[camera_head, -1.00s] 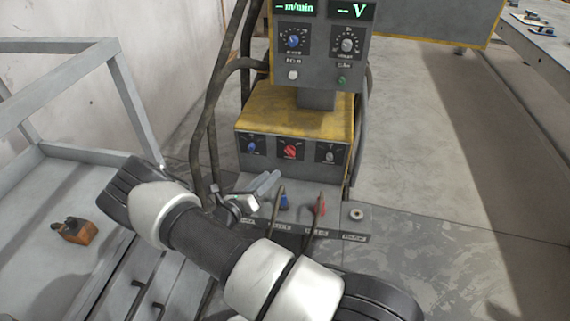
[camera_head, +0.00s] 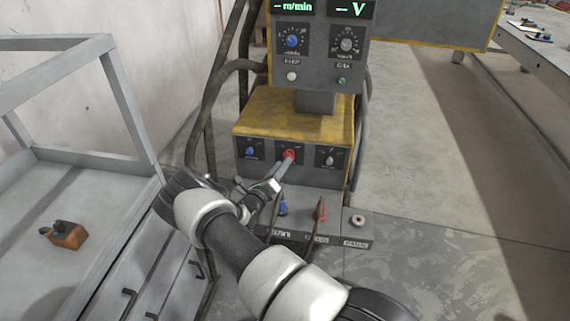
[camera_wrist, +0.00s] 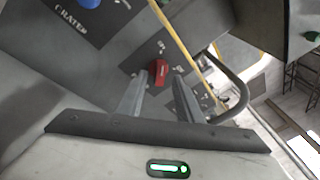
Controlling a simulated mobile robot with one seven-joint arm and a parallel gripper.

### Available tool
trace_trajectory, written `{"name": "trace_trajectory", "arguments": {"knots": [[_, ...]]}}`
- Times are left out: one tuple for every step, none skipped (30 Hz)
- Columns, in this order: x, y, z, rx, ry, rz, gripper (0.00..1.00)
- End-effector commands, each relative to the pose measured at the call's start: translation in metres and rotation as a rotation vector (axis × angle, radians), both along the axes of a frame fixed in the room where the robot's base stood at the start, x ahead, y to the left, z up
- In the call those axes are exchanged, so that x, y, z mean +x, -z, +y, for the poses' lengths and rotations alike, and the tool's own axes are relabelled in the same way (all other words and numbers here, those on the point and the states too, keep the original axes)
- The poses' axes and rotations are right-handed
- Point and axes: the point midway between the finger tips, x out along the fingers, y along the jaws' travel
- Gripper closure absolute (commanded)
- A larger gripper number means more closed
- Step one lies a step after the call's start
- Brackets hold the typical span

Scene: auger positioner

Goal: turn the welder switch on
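The welder's red switch knob (camera_head: 289,153) is in the middle of the front panel of the low yellow-topped box. It also shows in the wrist view (camera_wrist: 159,71), where its plate has small markings that I cannot read surely. My gripper (camera_head: 285,163) reaches up to the knob from the lower left. In the wrist view my gripper (camera_wrist: 158,86) is open, with one finger on each side below the knob and a gap between them. The knob lies in line with that gap. I cannot tell whether the fingertips touch it.
A blue knob (camera_head: 250,151) and a grey knob (camera_head: 330,158) flank the red one. Blue and red cable plugs (camera_head: 320,212) stand below the panel. A display unit (camera_head: 318,45) rises above the box. A grey metal frame (camera_head: 130,100) stands at the left.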

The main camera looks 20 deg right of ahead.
Motion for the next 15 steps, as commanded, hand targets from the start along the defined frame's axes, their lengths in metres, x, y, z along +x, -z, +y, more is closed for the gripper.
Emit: {"name": "trace_trajectory", "arguments": {"knots": [[0.005,0.002,-0.007,0.0,0.001,-0.002,0.68],[0.008,0.002,-0.011,0.0,0.002,-0.001,0.68],[0.011,0.002,-0.014,0.0,0.002,-0.001,0.68],[0.014,0.001,-0.016,0.0,0.001,-0.001,0.68],[0.015,0.001,-0.018,0.001,0.001,0.0,0.68],[0.017,0.001,-0.021,0.001,0.001,0.0,0.68],[0.018,0.001,-0.022,0.001,0.001,0.0,0.68],[0.019,0.001,-0.023,0.001,0.001,0.0,0.68],[0.02,0.0,-0.024,0.001,0.001,0.0,0.68],[0.021,0.0,-0.024,0.001,0.0,-0.001,0.68],[0.021,0.0,-0.025,0.001,0.0,-0.001,0.68],[0.021,0.0,-0.025,0.0,0.0,0.0,0.68],[0.021,0.0,-0.025,0.0,0.0,0.0,0.68],[0.021,0.0,-0.025,0.0,0.0,0.0,0.68],[0.021,0.0,-0.025,0.0,0.0,0.0,0.68]]}}
